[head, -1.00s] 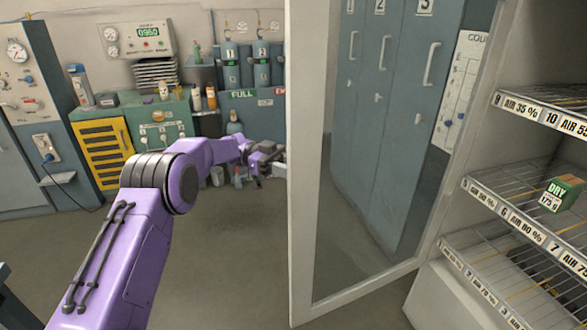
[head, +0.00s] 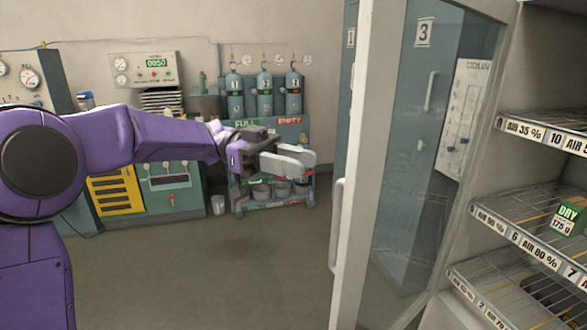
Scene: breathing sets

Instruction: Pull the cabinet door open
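The cabinet door (head: 362,130) is a glass panel in a white frame. It stands open, seen nearly edge-on in the middle right of the head view. Its pale upright handle (head: 336,235) sits on the left side of the free edge. The cabinet (head: 480,165) is on the right with its wire shelves exposed. My purple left arm reaches across from the left. My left gripper (head: 298,158) has grey fingers pointing right toward the door, left of and above the handle, with a visible gap to the frame. Nothing shows between its fingers, but their spread is unclear. My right gripper is out of view.
A green DRY box (head: 568,217) is on the middle shelf. Numbered lockers (head: 425,120) stand behind the glass. Gas cylinders (head: 264,95) and a teal bench (head: 168,185) line the back wall. The floor (head: 220,275) left of the door is clear.

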